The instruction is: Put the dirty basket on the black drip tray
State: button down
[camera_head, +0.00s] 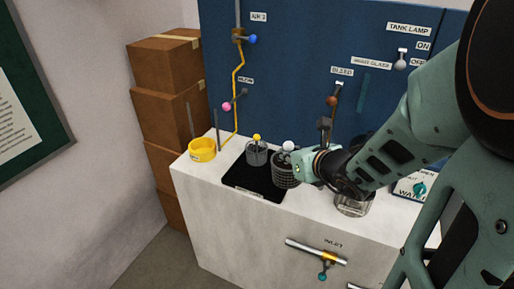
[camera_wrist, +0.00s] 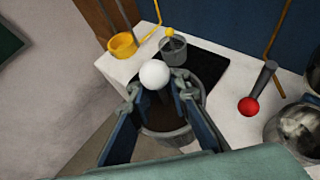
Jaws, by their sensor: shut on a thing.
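A grey mesh basket with a white ball knob (camera_head: 286,173) is at the right part of the black drip tray (camera_head: 262,189). In the wrist view this basket (camera_wrist: 168,139) looks dark brown inside. My gripper (camera_head: 304,163) is shut on its handle just under the white ball, with a finger on each side in the wrist view (camera_wrist: 155,90). I cannot tell whether its base touches the tray or hangs just above it. A second basket with a yellow knob (camera_head: 256,155) stands on the tray to the left and farther back; it also shows in the wrist view (camera_wrist: 173,50).
A yellow round cup (camera_head: 202,150) stands on the white counter left of the tray. A clear glass bowl (camera_head: 353,205) stands to the right, below my arm. The blue panel (camera_head: 300,60) with valves closes the back.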

aim_at(272, 185)
jog(key=i+j+z, duration=0.15)
jog(key=j, duration=0.25)
jog(key=i+j+z, duration=0.1)
jog(key=j, duration=0.35)
jog(key=i+j+z, duration=0.15)
jog(key=j, duration=0.3)
